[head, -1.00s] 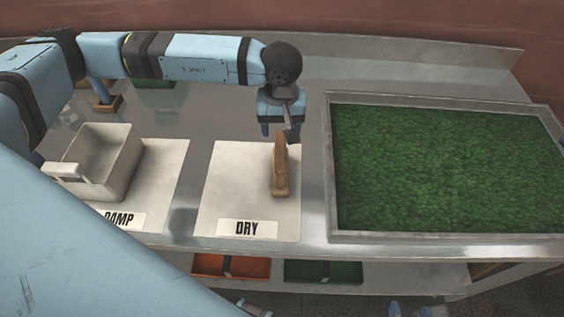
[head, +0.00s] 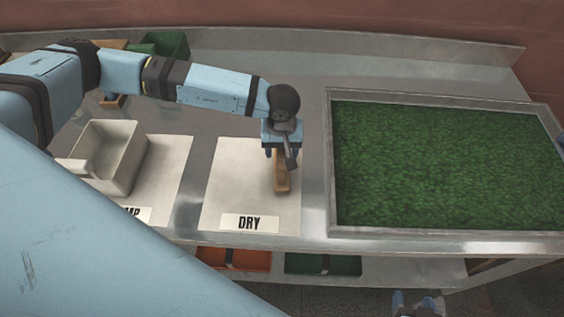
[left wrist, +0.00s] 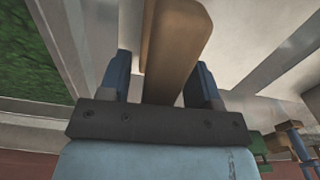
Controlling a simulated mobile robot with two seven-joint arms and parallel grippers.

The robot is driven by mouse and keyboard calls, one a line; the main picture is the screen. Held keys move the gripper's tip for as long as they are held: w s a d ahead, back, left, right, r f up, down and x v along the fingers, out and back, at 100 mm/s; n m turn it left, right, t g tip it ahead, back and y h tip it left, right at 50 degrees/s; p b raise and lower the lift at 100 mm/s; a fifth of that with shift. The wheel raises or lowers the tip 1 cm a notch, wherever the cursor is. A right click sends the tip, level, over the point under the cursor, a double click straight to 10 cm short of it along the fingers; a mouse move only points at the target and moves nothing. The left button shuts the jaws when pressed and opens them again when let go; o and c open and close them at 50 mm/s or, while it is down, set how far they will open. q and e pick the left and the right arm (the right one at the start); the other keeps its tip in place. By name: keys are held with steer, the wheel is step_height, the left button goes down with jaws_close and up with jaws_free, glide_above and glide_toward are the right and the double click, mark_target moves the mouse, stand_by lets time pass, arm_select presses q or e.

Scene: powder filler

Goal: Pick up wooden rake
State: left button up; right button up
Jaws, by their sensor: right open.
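The wooden rake (head: 281,184) is a brown piece on the right part of the white mat labelled DRY (head: 235,185). My left gripper (head: 281,152) is over its far end and hides that part. In the left wrist view, the rake's wooden body (left wrist: 172,45) lies between the two blue fingers of my left gripper (left wrist: 162,82). A gap shows beside the left finger, so the jaws are open around it. Contact at the right finger is unclear. My right gripper (head: 415,300) is at the bottom edge, open and empty, off the table's front.
A grey scoop-like container (head: 110,160) stands on the left mat. A metal-rimmed tray of green material (head: 330,165) fills the right side. Orange (head: 235,259) and dark green bins (head: 322,264) sit on the lower shelf.

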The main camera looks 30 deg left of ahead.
arm_select(q)
jaws_close()
steer(key=shift+r, duration=0.1)
